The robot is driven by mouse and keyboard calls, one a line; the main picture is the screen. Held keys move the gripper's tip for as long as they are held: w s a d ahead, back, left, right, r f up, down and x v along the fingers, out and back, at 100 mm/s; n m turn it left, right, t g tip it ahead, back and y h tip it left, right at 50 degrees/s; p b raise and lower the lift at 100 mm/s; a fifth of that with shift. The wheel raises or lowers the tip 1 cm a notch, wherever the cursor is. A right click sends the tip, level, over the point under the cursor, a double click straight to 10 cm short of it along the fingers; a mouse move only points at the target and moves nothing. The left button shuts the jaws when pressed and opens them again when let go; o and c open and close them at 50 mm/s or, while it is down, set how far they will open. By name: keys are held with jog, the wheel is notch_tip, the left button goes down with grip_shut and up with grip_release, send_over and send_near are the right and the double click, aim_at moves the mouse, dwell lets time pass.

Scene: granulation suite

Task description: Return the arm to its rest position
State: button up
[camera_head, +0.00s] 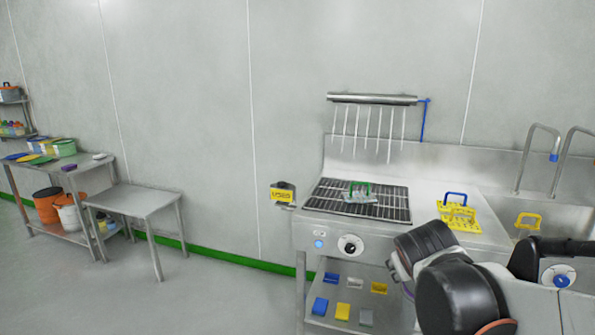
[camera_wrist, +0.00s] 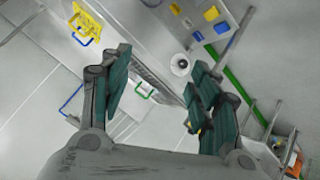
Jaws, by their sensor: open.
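My arm (camera_head: 455,285) shows at the lower right of the head view, in front of the steel bench. It is bent, with dark rounded joints, and hides part of the bench front and lower shelf. My gripper (camera_wrist: 158,70) shows in the wrist view with its two teal-padded fingers spread wide. Nothing is between the fingers, and the bench and knob (camera_wrist: 181,65) are seen past them. The gripper's fingers cannot be made out in the head view.
The bench holds a grate (camera_head: 330,200) with a green-handled grey piece (camera_head: 361,195), a yellow blue-handled rack (camera_head: 458,214) and a sink (camera_head: 550,213). Coloured blocks lie on its lower shelf (camera_head: 318,325). A small bare table (camera_head: 135,200) stands left, with open floor between.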

jog(key=s+a+f+m+g+y, duration=0.1)
jog(key=s+a, duration=0.1)
jog(key=s, duration=0.7)
jog(key=s+a+f+m+g+y, duration=0.1)
jog(key=s+a+f+y, duration=0.1)
jog(key=s, duration=0.8)
jog(key=shift+s+a+f+m+y, duration=0.15)
jog(key=shift+a+f+m+y, duration=0.15)
jog(key=shift+a, duration=0.15)
